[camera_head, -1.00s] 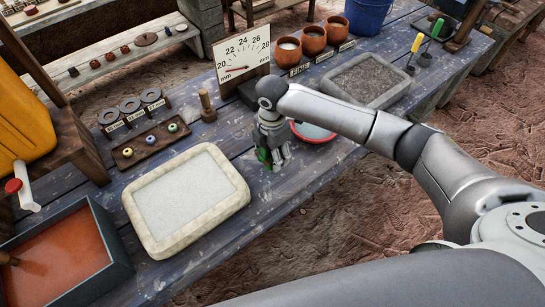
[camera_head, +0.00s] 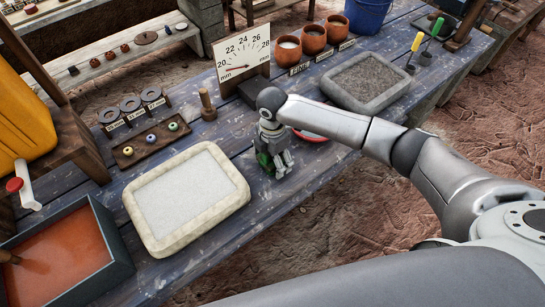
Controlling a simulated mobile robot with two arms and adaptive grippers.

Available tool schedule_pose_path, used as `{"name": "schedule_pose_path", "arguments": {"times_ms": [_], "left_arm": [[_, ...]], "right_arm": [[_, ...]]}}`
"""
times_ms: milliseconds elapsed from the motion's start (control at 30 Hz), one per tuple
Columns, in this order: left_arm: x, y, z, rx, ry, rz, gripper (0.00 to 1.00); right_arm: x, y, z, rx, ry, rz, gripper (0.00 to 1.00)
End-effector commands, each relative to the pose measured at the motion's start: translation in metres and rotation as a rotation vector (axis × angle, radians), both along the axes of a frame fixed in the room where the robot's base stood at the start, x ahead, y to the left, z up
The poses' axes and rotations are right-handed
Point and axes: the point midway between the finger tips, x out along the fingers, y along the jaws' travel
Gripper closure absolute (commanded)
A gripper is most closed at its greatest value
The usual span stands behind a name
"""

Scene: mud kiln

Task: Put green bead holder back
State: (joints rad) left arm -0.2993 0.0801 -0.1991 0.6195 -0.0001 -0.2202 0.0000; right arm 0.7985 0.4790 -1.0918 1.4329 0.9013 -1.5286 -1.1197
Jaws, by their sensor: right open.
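A small green piece (camera_head: 263,155) shows at the left side of my right gripper (camera_head: 281,170), low over the blue plank table (camera_head: 225,235). The gripper points down and is open; its fingers hide part of the green piece, so I cannot tell whether they touch it. A tool with a green handle (camera_head: 437,28) stands upright in a dark stand at the back right, beside a yellow-handled one (camera_head: 416,43). I cannot tell which green thing is the bead holder. My left gripper is not in view.
A pale-rimmed tray (camera_head: 137,222) lies left of the gripper. A red-rimmed bowl (camera_head: 314,136) is partly behind my arm. A wooden bead rack (camera_head: 125,160), a dial gauge (camera_head: 241,55), clay cups (camera_head: 313,39) and a grey stone tray (camera_head: 337,96) stand around.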

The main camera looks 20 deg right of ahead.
Motion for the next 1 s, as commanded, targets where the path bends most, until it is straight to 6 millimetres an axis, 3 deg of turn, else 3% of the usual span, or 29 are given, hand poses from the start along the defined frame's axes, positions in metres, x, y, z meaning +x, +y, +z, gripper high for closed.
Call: {"name": "schedule_pose_path", "arguments": {"times_ms": [267, 700, 1000], "left_arm": [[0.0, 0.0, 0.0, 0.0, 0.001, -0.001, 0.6], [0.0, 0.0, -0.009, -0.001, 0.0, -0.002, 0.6], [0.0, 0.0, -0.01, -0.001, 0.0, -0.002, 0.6]], "right_arm": [[0.001, 0.0, 0.01, 0.0, -0.002, 0.0, 0.19], [0.001, 0.0, 0.098, 0.0, -0.004, 0.001, 0.19], [0.0, 0.0, 0.123, 0.0, 0.0, -0.001, 0.19]]}}
